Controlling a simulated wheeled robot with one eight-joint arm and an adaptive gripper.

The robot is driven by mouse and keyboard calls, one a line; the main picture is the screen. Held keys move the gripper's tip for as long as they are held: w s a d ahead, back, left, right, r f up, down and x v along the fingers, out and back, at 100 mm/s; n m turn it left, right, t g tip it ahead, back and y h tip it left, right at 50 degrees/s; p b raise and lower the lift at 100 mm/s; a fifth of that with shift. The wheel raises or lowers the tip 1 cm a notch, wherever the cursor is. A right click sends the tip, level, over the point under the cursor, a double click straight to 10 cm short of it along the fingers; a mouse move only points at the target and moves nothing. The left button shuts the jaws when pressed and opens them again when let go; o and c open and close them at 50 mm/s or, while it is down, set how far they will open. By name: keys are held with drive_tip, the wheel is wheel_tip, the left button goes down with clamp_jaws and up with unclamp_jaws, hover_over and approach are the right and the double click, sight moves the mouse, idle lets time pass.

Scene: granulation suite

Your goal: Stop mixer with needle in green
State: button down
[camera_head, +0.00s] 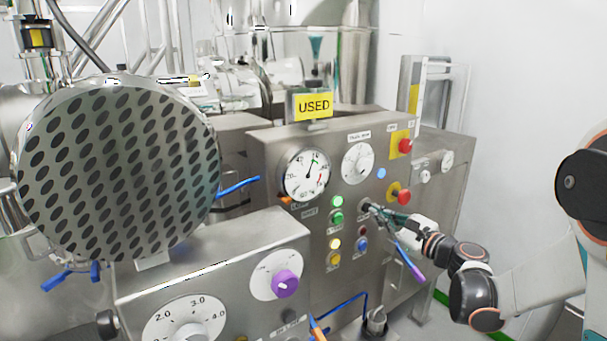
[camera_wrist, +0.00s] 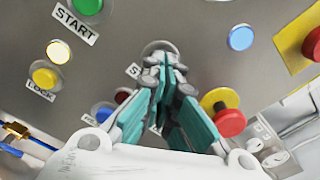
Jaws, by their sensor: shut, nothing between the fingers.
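The round white gauge (camera_head: 306,174) is on the steel panel in the head view. Its dark needle points up and slightly right, near a green mark; fine detail is too small to tell. My gripper (camera_head: 368,208) is shut and empty, its fingertips at the panel right of the green START button (camera_head: 337,216). In the wrist view my gripper (camera_wrist: 163,75) covers a control whose pale round rim (camera_wrist: 158,46) shows behind the tips. Its label, beginning with "S", is mostly hidden. I cannot tell whether the tips touch it.
A red button on yellow (camera_wrist: 228,120) is close right of the fingers. A blue button (camera_wrist: 122,95) is at their left, and a yellow button (camera_wrist: 45,77) farther left. A purple knob (camera_head: 285,283) and large perforated disc (camera_head: 118,168) stand at left in the head view.

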drive_tip(key=shift+w+a, duration=0.4)
drive_tip(key=shift+w, duration=0.15)
drive_tip(key=shift+w+a, duration=0.25)
drive_tip(key=shift+w, duration=0.15)
drive_tip(key=b+v, duration=0.1)
drive_tip(key=v, duration=0.6)
idle(0.8)
